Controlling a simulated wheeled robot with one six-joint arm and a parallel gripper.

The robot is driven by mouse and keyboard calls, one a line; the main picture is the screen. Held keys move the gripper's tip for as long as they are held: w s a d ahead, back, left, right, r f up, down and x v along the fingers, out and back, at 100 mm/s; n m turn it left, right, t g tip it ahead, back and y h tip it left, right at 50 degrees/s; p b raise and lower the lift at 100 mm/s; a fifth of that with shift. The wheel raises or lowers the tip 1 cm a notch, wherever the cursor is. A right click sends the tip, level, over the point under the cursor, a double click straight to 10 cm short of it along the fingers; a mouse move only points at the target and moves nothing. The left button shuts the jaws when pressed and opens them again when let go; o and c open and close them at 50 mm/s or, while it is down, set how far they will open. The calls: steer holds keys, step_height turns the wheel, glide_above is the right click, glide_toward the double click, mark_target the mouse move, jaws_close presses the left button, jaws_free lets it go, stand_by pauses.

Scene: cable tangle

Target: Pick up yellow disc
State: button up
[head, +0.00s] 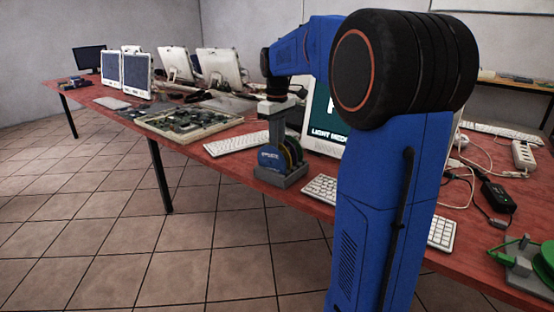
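A small grey stand (283,180) sits at the front edge of the red table, with a blue labelled disc facing me and several coloured discs behind it. A yellow disc (288,157) shows only as a thin curved edge among them, between the blue one and green and red edges. My gripper (276,122) points down directly above the stand, close to the tops of the discs. Its fingers are small and blend with the grey of the stand, so I cannot tell whether they are open or touch a disc.
A white keyboard (238,143) lies left of the stand and another (321,188) lies right of it. A monitor (321,120) stands behind, partly hidden by my arm. An open circuit-board tray (188,136) is further left. Cables and a black adapter (497,197) lie at the right.

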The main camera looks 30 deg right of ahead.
steer(key=shift+f, duration=1.25)
jaws_close()
steer(key=shift+r, duration=0.15)
step_height(320, 180, up, 10)
steer(key=shift+f, duration=0.1)
steer(key=shift+w+a, duration=0.1)
